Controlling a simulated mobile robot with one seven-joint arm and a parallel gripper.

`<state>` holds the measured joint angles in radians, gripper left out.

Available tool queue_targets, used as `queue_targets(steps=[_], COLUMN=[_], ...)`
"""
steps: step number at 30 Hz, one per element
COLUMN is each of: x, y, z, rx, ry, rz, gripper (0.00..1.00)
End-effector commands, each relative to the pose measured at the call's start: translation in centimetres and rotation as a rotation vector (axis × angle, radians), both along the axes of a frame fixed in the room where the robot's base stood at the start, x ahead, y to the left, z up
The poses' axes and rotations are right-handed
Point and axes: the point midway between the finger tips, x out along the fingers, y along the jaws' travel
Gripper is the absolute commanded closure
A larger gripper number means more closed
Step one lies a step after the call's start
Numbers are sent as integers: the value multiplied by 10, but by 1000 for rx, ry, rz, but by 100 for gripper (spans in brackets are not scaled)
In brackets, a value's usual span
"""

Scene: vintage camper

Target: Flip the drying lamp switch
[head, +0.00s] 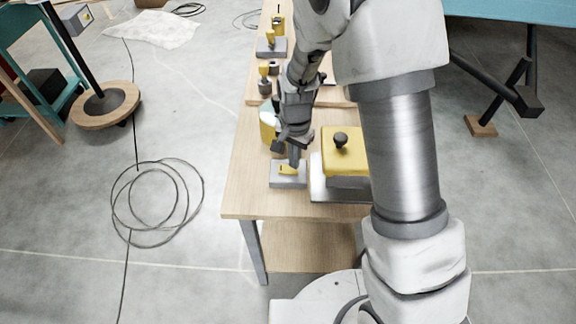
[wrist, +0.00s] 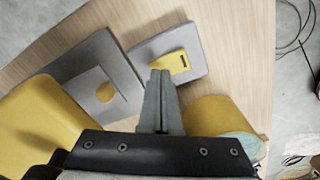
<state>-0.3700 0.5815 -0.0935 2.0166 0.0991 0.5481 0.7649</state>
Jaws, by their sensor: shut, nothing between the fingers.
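A switch, a grey block with a yellow toggle (head: 288,171), sits near the front left corner of the wooden workbench (head: 245,198). In the wrist view the toggle (wrist: 172,63) lies slanted on its light grey plate (wrist: 195,44), with a small dark slot at one end. I cannot tell from the frames whether this one belongs to the drying lamp. My gripper (head: 295,161) points down over this switch, fingers together and empty. In the wrist view the fingertips (wrist: 161,74) overlap the plate's near edge, beside the toggle; contact cannot be told.
A yellow box with a black knob (head: 345,148) stands right of the switch on a grey plate. A yellow cylinder (wrist: 215,115) stands close to the fingers. Another grey block with a yellow part (head: 270,45) is further back. Black cable (head: 157,203) lies coiled on the floor.

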Motion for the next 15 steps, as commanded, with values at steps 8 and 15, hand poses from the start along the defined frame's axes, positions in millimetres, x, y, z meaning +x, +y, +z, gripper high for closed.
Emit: queue_targets(steps=[8, 15], x=[0, 0], y=[0, 0], z=[27, 46], rx=[0, 0], ry=[-1, -1], rz=[0, 0], gripper=[100, 100])
